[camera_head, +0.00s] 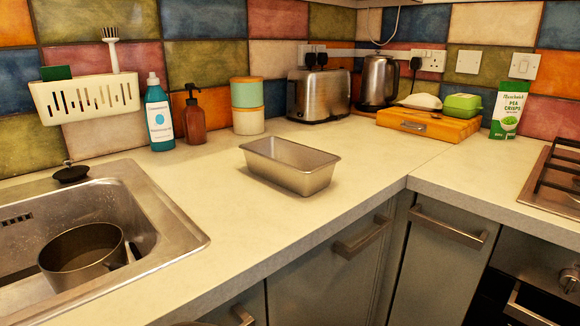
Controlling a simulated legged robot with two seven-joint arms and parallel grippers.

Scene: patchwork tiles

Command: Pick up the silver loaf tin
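The silver loaf tin (290,167) stands upright on the pale worktop, near its front edge and right of the sink. Its open top faces up and it looks empty. Nothing touches it and it is fully in view. Neither of my grippers shows in the head view.
A steel sink (181,213) with a pot (82,258) is at the left. A teal bottle (158,115), brown dispenser (193,118), canister (248,106), toaster (318,94) and kettle (377,82) stand behind. A wooden box (428,123) and hob (555,178) are right. Worktop around the tin is clear.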

